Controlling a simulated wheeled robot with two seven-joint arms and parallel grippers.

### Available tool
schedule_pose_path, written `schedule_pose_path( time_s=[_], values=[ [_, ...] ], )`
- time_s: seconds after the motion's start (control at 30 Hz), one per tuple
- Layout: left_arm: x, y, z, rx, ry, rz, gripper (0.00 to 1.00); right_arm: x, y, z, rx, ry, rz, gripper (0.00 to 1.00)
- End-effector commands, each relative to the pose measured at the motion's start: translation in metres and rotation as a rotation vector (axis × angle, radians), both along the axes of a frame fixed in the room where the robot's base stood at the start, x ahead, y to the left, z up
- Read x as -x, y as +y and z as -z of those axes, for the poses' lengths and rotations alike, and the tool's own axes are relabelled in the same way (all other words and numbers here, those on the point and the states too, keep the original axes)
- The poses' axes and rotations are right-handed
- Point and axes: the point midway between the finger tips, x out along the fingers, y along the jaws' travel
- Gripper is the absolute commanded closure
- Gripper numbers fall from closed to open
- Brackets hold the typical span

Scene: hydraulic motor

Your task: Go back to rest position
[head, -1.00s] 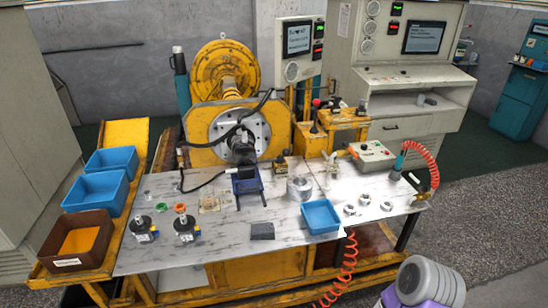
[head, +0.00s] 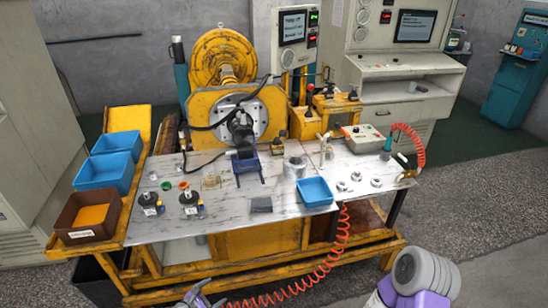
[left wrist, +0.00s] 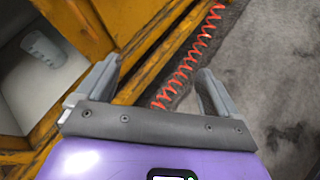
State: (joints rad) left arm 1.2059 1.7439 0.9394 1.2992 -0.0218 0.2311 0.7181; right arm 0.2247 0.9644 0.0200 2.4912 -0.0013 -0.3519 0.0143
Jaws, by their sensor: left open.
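My left gripper (head: 198,298) shows at the bottom edge of the head view, low in front of the workbench and clear of everything on it. In the left wrist view its two grey fingers (left wrist: 160,78) are apart with nothing between them. The orange-red coiled hose (left wrist: 188,62) and the yellow bench frame (left wrist: 120,35) show behind the fingers. Of my right arm only a grey and purple link shows at the bottom right of the head view. Its gripper is out of sight.
The workbench (head: 240,225) carries a motor fixture, a blue tray (head: 314,191) and several small parts. Blue bins (head: 105,170) and a brown bin (head: 88,217) stand at its left. The coiled hose (head: 335,250) hangs at the front. Grey floor lies open at the right.

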Motion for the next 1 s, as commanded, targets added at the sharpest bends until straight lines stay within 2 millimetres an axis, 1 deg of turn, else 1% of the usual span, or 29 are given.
schedule_pose_path(
  time_s=[0.03,0.07,0.1,0.17,0.2,0.27,0.3,0.37,0.4,0.43,0.5,0.6,0.63,0.7,0.8,0.9,1.0],
  values=[
    [0.002,-0.033,-0.011,-0.052,-0.019,0.103,0.06,0.0,0.0,-0.001,0.0,0.0,0.0,0.57],
    [0.006,-0.053,-0.016,-0.088,-0.032,0.167,0.06,0.0,0.0,-0.002,0.0,-0.001,0.0,0.57],
    [0.014,-0.081,-0.022,-0.143,-0.05,0.26,0.06,0.0,0.0,-0.003,0.0,-0.001,0.0,0.57],
    [0.034,-0.121,-0.031,-0.237,-0.081,0.415,0.06,0.0,0.0,-0.004,0.0,-0.001,0.0,0.57],
    [0.052,-0.145,-0.035,-0.306,-0.104,0.524,0.06,0.0,0.0,-0.005,0.0,-0.001,0.0,0.57],
    [0.083,-0.172,-0.04,-0.404,-0.138,0.681,0.06,0.0,0.0,-0.007,0.0,-0.001,0.0,0.57],
    [0.105,-0.185,-0.043,-0.467,-0.16,0.781,0.06,0.0,0.0,-0.007,0.0,-0.001,0.0,0.57],
    [0.138,-0.197,-0.048,-0.562,-0.193,0.925,0.06,0.0,0.0,-0.009,0.0,-0.001,0.0,0.57],
    [0.159,-0.199,-0.051,-0.626,-0.215,1.016,0.06,0.0,0.0,-0.01,0.0,-0.001,0.0,0.57],
    [0.176,-0.199,-0.054,-0.671,-0.23,1.082,0.06,0.0,0.0,-0.01,0.0,-0.001,0.0,0.57],
    [0.21,-0.193,-0.062,-0.773,-0.265,1.224,0.06,0.0,0.0,-0.012,0.0,-0.001,0.0,0.57],
    [0.248,-0.177,-0.076,-0.897,-0.303,1.386,0.06,0.0,0.0,-0.014,0.0,-0.001,0.0,0.57],
    [0.257,-0.172,-0.081,-0.928,-0.312,1.423,0.06,0.0,0.0,-0.014,0.0,-0.001,0.0,0.57],
    [0.274,-0.161,-0.09,-0.987,-0.33,1.496,0.06,0.0,0.0,-0.015,0.0,-0.001,0.0,0.57],
    [0.289,-0.15,-0.1,-1.04,-0.345,1.558,0.06,0.0,0.0,-0.015,0.0,-0.001,0.0,0.57],
    [0.295,-0.145,-0.104,-1.064,-0.352,1.585,0.06,0.0,0.0,-0.015,0.0,-0.001,0.0,0.57],
    [0.296,-0.144,-0.105,-1.068,-0.352,1.591,0.06,0.0,0.0,-0.015,0.0,-0.001,0.0,0.57]
  ],
)
